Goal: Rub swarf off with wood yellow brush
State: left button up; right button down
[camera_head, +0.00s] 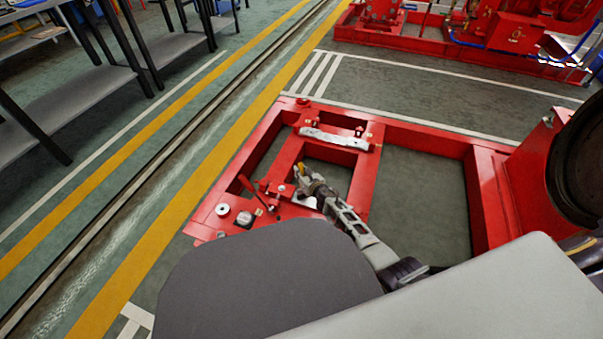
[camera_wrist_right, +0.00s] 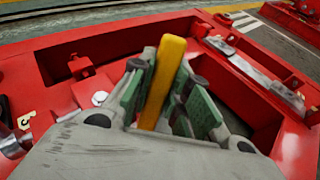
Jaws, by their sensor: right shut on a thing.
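My right gripper (camera_head: 308,180) is over the red pumpset base frame (camera_head: 360,190), by its left opening. In the right wrist view the green-padded fingers (camera_wrist_right: 172,95) are shut on a yellow brush handle (camera_wrist_right: 164,72). A yellow bit of the brush (camera_head: 301,168) also shows at the fingertips in the head view. The brush's bristles are hidden, and I cannot tell if they touch the frame. I cannot make out swarf for sure. A silvery bar (camera_head: 334,138) lies across the frame beyond the gripper; it also shows in the right wrist view (camera_wrist_right: 255,70). My left gripper is out of view.
A red lever (camera_head: 248,186) and small round fittings (camera_head: 223,209) stand on the frame's near left corner. A large dark round part (camera_head: 580,165) rises at the right. Another red machine (camera_head: 490,35) stands behind. Grey shelves (camera_head: 75,105) are at the left, across open floor.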

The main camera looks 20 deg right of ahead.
jog(key=shift+a, duration=0.15)
jog(key=shift+w+a+r, duration=0.1)
jog(key=shift+w+a, duration=0.15)
jog(key=shift+w, duration=0.05)
jog(key=shift+w+a, duration=0.1)
jog(key=shift+w+a, duration=0.2)
jog(key=shift+a, duration=0.15)
dwell(0.3)
jog(key=shift+a, duration=0.1)
dwell(0.4)
jog(key=shift+s+d, duration=0.1)
jog(key=shift+d, duration=0.1)
jog(key=shift+s+d, duration=0.15)
jog(key=shift+d, duration=0.15)
jog(key=shift+s+d, duration=0.1)
dwell(0.3)
